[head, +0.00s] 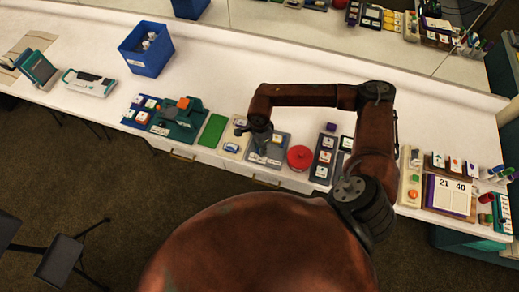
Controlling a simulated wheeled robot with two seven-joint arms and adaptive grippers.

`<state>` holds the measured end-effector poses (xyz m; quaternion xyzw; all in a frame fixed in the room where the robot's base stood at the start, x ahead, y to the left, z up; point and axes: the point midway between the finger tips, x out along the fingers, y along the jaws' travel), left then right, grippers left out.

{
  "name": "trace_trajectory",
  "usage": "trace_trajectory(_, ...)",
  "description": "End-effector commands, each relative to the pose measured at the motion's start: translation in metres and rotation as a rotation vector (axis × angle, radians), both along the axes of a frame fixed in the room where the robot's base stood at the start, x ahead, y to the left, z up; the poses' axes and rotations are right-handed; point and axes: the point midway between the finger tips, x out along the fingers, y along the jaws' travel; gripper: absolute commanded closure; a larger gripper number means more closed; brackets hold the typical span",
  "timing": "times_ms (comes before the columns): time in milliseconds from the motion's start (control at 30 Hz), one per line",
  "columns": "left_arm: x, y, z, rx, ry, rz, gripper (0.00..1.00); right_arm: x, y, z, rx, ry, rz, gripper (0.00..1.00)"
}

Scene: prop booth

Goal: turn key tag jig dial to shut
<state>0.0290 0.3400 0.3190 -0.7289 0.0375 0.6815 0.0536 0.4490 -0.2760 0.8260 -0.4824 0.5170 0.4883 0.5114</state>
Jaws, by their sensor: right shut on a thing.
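A grey jig board (283,140) with small pale labels lies on the white counter near its front edge, left of a round red piece; it appears to be the key tag jig. My right gripper (261,148) reaches down over this board from the right arm and is shut on a small part there. The part looks to be the dial, but the fingers hide it, and its setting cannot be read. My left gripper is out of view.
The round red piece (300,157) sits close to the right of the board. A cream panel (233,147) and a green mat (213,130) lie to its left. A blue bin (146,52) stands further back left. The counter behind the board is clear.

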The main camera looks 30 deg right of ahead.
Motion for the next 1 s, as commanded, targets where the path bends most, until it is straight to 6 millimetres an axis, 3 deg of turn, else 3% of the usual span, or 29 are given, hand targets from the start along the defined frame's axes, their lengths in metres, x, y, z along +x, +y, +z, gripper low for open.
trace_trajectory(500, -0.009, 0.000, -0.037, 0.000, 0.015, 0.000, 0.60, 0.002, 0.000, -0.002, 0.000, -0.002, 0.415, 1.00)
trace_trajectory(1000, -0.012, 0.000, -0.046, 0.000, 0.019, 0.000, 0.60, 0.002, 0.000, 0.000, 0.000, -0.002, 0.553, 1.00)
